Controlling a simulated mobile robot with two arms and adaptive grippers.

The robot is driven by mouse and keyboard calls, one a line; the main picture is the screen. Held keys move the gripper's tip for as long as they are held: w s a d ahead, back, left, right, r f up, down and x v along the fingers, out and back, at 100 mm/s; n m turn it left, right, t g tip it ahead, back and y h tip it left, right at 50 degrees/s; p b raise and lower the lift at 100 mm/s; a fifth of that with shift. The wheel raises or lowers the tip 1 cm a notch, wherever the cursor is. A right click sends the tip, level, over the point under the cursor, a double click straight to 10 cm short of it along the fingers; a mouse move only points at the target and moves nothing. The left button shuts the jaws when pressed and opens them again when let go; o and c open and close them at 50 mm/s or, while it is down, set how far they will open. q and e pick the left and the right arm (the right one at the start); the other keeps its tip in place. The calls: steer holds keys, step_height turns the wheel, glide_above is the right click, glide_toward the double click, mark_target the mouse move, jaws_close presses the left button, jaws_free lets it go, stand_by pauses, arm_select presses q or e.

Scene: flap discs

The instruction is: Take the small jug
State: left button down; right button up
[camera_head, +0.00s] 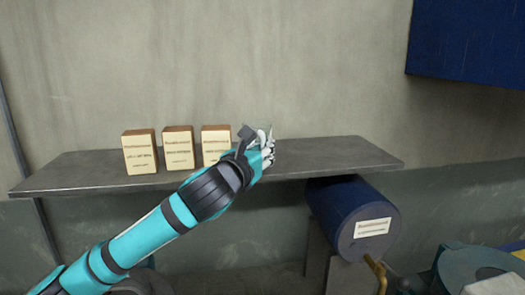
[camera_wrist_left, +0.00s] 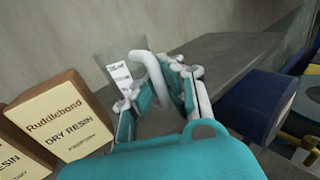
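The small jug (camera_wrist_left: 124,69) is see-through with a white label and a thick white curved handle (camera_wrist_left: 156,76). It stands on the grey shelf, beside the right-hand box. In the head view it is mostly hidden behind my left gripper (camera_head: 267,148), and only a clear edge shows. In the left wrist view the two fingers of my left gripper (camera_wrist_left: 161,92) are on either side of the handle. I cannot tell whether they press on it. My right gripper is in neither view.
Three tan resin boxes (camera_head: 139,152), (camera_head: 179,148), (camera_head: 215,143) stand on the shelf (camera_head: 75,177) left of the jug. The shelf's right part is bare. A blue drum (camera_head: 345,208) lies below it, and a dark blue cabinet (camera_head: 470,40) hangs at upper right.

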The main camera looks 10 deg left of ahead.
arm_select(q)
steer(key=shift+r, duration=0.35)
step_height(320, 180, up, 2)
steer(key=shift+r+b, duration=0.1)
steer(key=shift+b, duration=0.45)
steer(key=s+d+r+b, duration=0.1)
steer(key=s+d+b, duration=0.4)
steer(key=s, duration=0.9)
steer(key=shift+s+d+r, duration=0.15)
steer(key=shift+d+r, duration=0.2)
steer(key=shift+d, duration=0.85)
